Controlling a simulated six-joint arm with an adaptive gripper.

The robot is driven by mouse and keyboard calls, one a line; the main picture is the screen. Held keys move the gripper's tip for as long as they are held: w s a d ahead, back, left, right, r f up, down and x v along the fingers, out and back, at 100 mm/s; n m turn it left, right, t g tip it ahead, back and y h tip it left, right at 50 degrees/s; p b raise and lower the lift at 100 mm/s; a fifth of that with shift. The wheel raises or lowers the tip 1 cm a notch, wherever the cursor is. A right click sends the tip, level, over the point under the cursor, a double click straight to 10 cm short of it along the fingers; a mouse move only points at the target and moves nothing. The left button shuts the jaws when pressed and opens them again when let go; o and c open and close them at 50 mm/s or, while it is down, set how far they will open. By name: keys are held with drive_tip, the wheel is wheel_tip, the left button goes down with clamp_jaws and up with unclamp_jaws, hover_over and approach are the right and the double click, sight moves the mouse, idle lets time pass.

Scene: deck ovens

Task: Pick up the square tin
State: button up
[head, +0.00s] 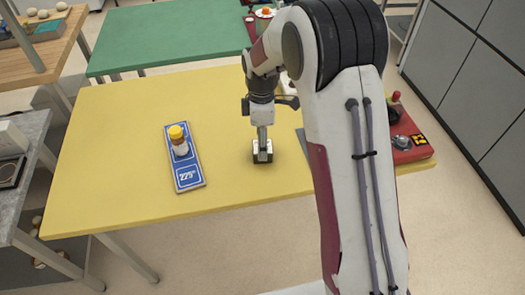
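A small square tin (256,157), dark with pale metallic edges, stands on the yellow table (110,150) near the middle. My gripper (262,146) points straight down at it, with its fingers at the tin's top and partly covering it. The fingers show edge-on and small, so I cannot tell whether they are open or shut, or whether they touch the tin. The tin appears to rest on the table.
A red board (415,152) with items is at the right, partly behind my arm. A green table (170,40) stands behind. The yellow table's left side is clear.

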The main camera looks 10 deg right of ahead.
drive_tip(key=shift+s+d+f, duration=0.1)
drive_tip(key=shift+s+f, duration=0.05)
drive_tip(key=shift+f, duration=1.65)
drive_tip(key=c, duration=1.4)
